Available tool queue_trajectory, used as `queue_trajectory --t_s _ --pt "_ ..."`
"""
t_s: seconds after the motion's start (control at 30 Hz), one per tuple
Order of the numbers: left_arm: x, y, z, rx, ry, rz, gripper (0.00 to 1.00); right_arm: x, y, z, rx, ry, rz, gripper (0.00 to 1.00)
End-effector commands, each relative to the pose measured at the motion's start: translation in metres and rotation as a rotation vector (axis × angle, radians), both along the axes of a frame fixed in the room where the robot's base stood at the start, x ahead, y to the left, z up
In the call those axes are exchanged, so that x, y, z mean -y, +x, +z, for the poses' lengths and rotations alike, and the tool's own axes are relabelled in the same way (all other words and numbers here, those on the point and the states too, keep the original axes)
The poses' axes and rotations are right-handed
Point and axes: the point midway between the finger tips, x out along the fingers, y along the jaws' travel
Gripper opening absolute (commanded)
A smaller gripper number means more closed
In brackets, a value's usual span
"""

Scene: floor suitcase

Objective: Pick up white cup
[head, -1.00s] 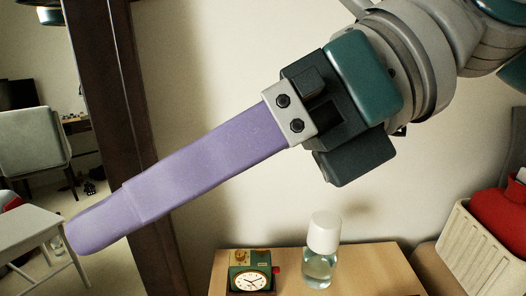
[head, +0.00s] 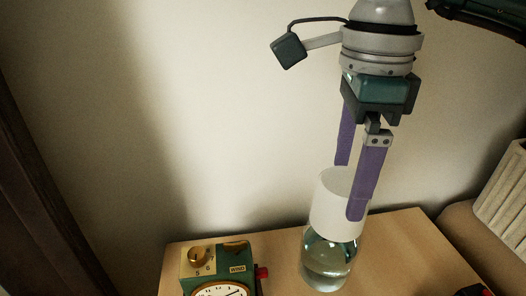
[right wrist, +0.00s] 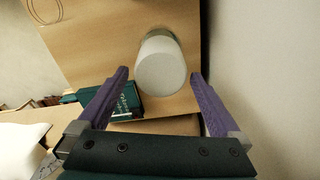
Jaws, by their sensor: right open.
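The white cup (head: 330,207) sits upside down over the top of a clear glass carafe (head: 328,262) holding liquid, on the wooden table. My right gripper (head: 350,192) points down at the cup, open, with one purple finger in front of it and the other partly hidden behind it. In the right wrist view the cup (right wrist: 161,66) shows between and slightly beyond the two open fingertips (right wrist: 160,74), with a gap on each side. My left gripper is not in view.
A green clock (head: 222,268) with a brass knob stands on the wooden table (head: 395,250), left of the carafe. A pale ribbed basket (head: 503,195) is at the right edge. The wall is behind the table. A dark green lettered object (right wrist: 128,101) shows below the cup in the wrist view.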

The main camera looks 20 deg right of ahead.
Motion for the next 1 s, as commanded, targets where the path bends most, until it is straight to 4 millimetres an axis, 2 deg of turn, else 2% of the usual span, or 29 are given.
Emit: queue_trajectory --t_s 0.2,0.3,0.53,1.0 --pt "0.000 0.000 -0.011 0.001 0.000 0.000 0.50 -0.004 0.000 -0.035 -0.004 0.002 0.000 1.00" --pt "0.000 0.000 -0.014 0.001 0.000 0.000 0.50 -0.004 0.001 -0.046 -0.003 0.001 0.000 1.00" --pt "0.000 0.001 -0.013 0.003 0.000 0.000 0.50 -0.004 0.001 -0.047 0.000 0.002 0.001 1.00" --pt "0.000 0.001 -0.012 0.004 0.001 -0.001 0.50 -0.004 0.001 -0.047 0.000 0.002 0.001 0.47"
